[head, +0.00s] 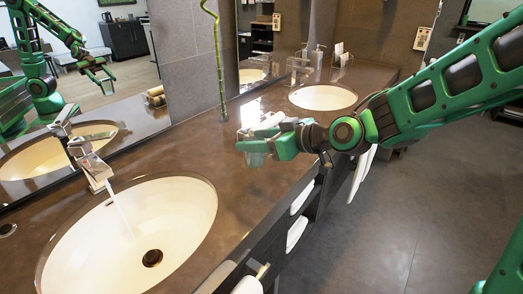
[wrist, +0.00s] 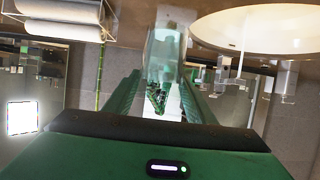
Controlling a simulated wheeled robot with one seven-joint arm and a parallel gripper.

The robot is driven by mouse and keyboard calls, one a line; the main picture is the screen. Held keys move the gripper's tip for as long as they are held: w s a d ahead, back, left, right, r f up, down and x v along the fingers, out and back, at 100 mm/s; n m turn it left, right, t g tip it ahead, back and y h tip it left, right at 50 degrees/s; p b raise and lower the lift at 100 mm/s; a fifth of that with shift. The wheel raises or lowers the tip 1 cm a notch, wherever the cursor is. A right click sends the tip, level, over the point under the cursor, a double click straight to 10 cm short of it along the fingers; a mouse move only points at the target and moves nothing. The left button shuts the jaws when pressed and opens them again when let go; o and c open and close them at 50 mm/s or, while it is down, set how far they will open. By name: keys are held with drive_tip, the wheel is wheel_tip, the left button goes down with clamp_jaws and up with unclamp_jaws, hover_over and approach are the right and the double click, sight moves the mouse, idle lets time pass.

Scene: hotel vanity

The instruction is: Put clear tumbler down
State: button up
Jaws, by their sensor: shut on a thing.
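The clear tumbler (head: 257,159) is see-through and hard to make out in the head view. It hangs at my gripper (head: 262,146), over the brown vanity counter (head: 212,143) between the two basins. In the wrist view the tumbler (wrist: 165,48) sits between the two green fingers of my gripper (wrist: 160,88), which are shut on it. I cannot tell whether its base touches the counter or is a little above it.
Water runs from the near tap (head: 90,160) into the near basin (head: 85,250). The far basin (head: 323,97) lies beyond my gripper. A bamboo stalk (head: 218,60) stands by the mirror. White rolls (wrist: 62,20) lie close by. Bare counter surrounds the gripper's near side.

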drive_tip(key=shift+w+d+f, duration=0.3)
drive_tip(key=shift+w+f, duration=0.65)
drive_tip(key=shift+f, duration=0.3)
drive_tip(key=shift+w+d+f, duration=0.25)
drive_tip(key=shift+w+f, duration=0.65)
drive_tip(key=shift+f, duration=0.4)
drive_tip(key=shift+w+d+f, duration=0.3)
drive_tip(key=shift+w+f, duration=0.65)
drive_tip(key=shift+f, duration=0.3)
drive_tip(key=shift+f, duration=0.1)
drive_tip(key=o, duration=1.1)
drive_tip(key=shift+o, duration=0.2)
drive_tip(key=shift+s+d+r, duration=0.1)
drive_tip(key=shift+d+r, duration=0.05)
drive_tip(key=shift+r, duration=0.05)
drive_tip(key=v, duration=1.1)
drive_tip(key=shift+s+d, duration=0.15)
drive_tip(key=shift+d, duration=0.05)
